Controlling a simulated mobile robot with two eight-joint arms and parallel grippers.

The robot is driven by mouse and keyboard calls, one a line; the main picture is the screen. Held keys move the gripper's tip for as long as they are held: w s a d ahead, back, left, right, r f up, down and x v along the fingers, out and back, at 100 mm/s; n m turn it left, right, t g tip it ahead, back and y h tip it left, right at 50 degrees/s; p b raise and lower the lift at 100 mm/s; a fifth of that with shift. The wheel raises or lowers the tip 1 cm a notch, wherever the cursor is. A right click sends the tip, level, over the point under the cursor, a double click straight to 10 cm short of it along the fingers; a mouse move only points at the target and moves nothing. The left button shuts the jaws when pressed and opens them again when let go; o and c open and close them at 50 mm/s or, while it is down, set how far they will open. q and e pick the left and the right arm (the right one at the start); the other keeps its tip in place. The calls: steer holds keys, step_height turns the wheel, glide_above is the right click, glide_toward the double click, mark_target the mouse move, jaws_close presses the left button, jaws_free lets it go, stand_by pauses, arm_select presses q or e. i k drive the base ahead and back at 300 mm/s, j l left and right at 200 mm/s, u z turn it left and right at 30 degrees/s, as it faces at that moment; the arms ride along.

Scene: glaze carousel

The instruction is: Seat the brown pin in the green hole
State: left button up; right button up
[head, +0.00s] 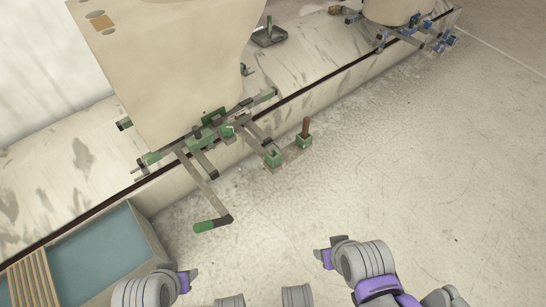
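The brown pin (306,127) stands upright in a small green block (304,142) on the right end of a bracket. A second small green block (274,158) sits to its left on the bracket, and its top is too small to tell if it has a hole. My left gripper (190,279) is low in the view, well below the bracket and apart from it. My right gripper (322,258) is below the pin, also apart from everything. I see nothing held in either, but their finger gaps are not clear.
A lever with a green handle (212,225) sticks out towards me, left of the blocks. A large beige panel (165,70) rises behind the green-clamped frame. A teal-filled basin (95,255) stands at lower left. The floor (430,170) at right is clear.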

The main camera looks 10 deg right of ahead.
mark_target(274, 159)
steer(key=i+l+u, duration=0.4)
steer(key=l, duration=0.2)
steer(key=i+l+u, duration=0.45)
steer(key=l, duration=0.25)
steer(key=k, duration=0.05)
